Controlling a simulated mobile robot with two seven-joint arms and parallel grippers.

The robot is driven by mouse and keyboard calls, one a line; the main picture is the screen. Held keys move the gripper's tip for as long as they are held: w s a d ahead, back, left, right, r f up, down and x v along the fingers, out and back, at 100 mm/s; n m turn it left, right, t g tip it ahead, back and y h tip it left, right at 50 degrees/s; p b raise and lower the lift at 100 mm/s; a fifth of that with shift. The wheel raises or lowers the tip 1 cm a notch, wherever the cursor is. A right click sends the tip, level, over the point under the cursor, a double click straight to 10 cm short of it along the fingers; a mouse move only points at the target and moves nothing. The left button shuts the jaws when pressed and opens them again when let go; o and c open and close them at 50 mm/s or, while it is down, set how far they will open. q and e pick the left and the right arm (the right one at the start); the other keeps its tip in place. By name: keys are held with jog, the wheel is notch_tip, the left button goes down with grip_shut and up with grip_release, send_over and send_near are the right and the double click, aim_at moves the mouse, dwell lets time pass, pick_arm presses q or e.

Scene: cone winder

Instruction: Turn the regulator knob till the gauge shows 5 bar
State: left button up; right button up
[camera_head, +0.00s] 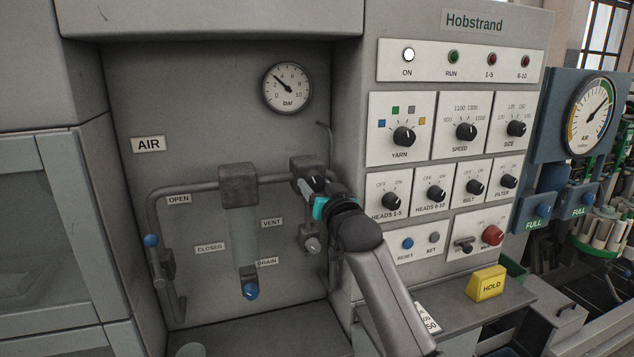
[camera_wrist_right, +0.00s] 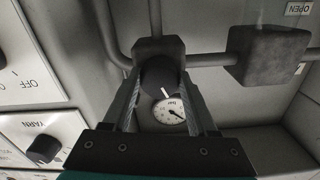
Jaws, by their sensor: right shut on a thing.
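The round gauge (camera_head: 288,88) marked bar hangs on the grey back panel; its needle points up and left, between 2 and 4, near 3. It also shows upside down in the wrist view (camera_wrist_right: 170,112). The regulator (camera_head: 308,167) is a grey block on the pipe below the gauge. Its dark round knob (camera_wrist_right: 159,76) has a white line mark and sits between my right gripper's fingers. My right gripper (camera_head: 313,187) is shut on the knob, reaching in from the lower right and partly hiding it. My left gripper is not in view.
A pipe with a grey block (camera_head: 238,184) runs left of the regulator. A blue-knobbed lever (camera_head: 152,241) is at the left and a blue drain knob (camera_head: 251,291) is below. The control panel (camera_head: 457,134) with dials stands close to the right. A yellow HOLD block (camera_head: 486,284) sits on the ledge.

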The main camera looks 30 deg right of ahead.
jog(key=m+p, duration=0.5)
jog(key=m, duration=0.1)
jog(key=shift+a+r, duration=0.1)
jog(key=shift+r, duration=0.05)
jog(key=m+p, duration=0.3)
jog(key=m, duration=0.2)
jog(key=shift+p, duration=0.3)
jog(key=o, duration=1.4)
jog(key=shift+c, duration=0.2)
jog(key=b+v, duration=0.1)
jog(key=v, duration=1.4)
jog(key=shift+a, duration=0.1)
